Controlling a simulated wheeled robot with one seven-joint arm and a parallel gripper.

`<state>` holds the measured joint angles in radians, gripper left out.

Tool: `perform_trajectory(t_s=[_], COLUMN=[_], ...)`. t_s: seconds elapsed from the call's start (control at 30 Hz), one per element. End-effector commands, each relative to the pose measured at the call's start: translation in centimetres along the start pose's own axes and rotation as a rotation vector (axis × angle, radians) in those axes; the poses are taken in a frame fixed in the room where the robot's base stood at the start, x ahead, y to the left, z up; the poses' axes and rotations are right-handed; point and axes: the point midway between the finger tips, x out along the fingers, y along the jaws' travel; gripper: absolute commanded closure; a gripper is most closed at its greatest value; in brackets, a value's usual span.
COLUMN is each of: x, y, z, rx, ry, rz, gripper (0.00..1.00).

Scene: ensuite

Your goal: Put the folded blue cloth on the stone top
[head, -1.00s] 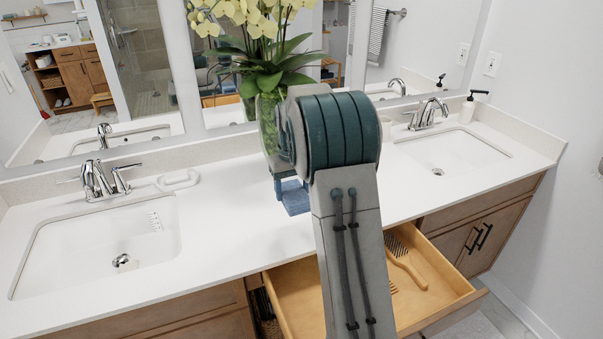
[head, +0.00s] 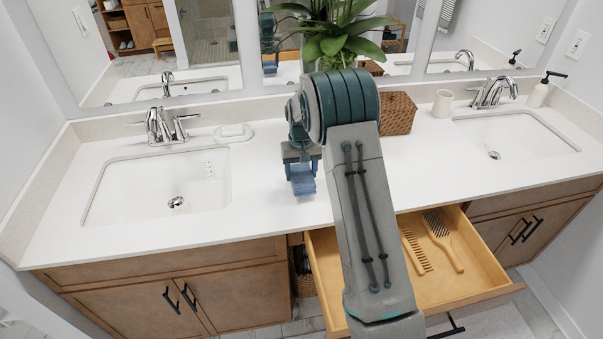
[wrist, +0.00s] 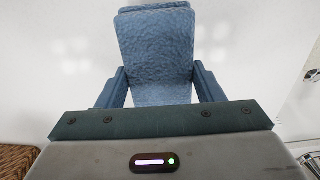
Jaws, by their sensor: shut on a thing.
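The folded blue cloth (head: 303,181) hangs below my gripper (head: 302,163) in the head view, over the white stone top (head: 262,205) between the two sinks. In the wrist view the cloth (wrist: 156,50) extends forward between the two blue fingers of my gripper (wrist: 158,88), which is shut on it. White surface shows around the cloth there. I cannot tell whether the cloth's lower edge touches the stone top. My arm hides part of the top to the right of the cloth.
An open drawer (head: 487,283) with a comb (head: 415,250) and a brush (head: 443,240) juts out below the top. A woven basket (head: 397,113), a plant (head: 335,35) and a cup (head: 442,103) stand behind. A white soap dish (head: 233,133) sits by the left sink.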

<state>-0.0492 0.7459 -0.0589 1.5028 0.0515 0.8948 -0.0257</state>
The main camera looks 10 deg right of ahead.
Motion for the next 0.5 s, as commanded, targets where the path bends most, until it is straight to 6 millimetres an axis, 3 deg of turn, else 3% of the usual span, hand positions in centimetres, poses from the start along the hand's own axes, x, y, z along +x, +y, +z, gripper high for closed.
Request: perform_trajectory(t_s=[0.17,0.5], x=[1.7,2.2], y=[0.0,0.0], z=[0.0,0.0], rx=[-0.001,-0.001], ry=[-0.001,0.000], rz=[0.000,0.000], gripper=[0.61,0.61])
